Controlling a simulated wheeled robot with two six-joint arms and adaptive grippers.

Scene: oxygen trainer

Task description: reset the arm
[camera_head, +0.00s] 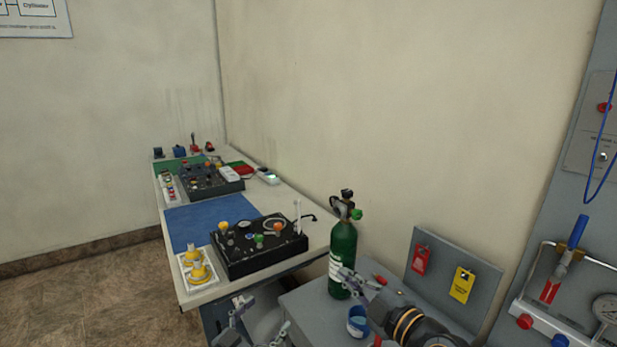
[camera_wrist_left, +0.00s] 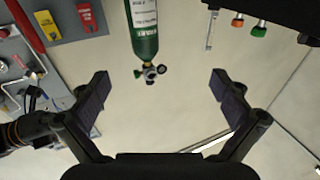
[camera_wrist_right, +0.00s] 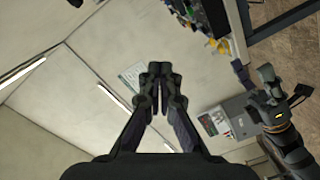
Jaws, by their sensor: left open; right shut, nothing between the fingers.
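My left gripper (camera_head: 260,322) is low in the middle of the head view, partly cut off by the bottom edge. In the left wrist view its two fingers (camera_wrist_left: 162,98) are spread wide with nothing between them. My right gripper (camera_head: 357,280) is to its right, in front of the green oxygen cylinder (camera_head: 342,262). In the right wrist view its fingers (camera_wrist_right: 160,75) are together and empty. The cylinder stands upright on the grey bench and also shows upside down in the left wrist view (camera_wrist_left: 143,22). Neither gripper holds anything.
A white table with a black control box (camera_head: 262,250), yellow parts (camera_head: 198,268) and a blue mat (camera_head: 205,220) runs along the wall. A blue cup (camera_head: 358,322) is near my right arm. A grey board with red (camera_head: 420,260) and yellow tags (camera_head: 461,285) stands at right.

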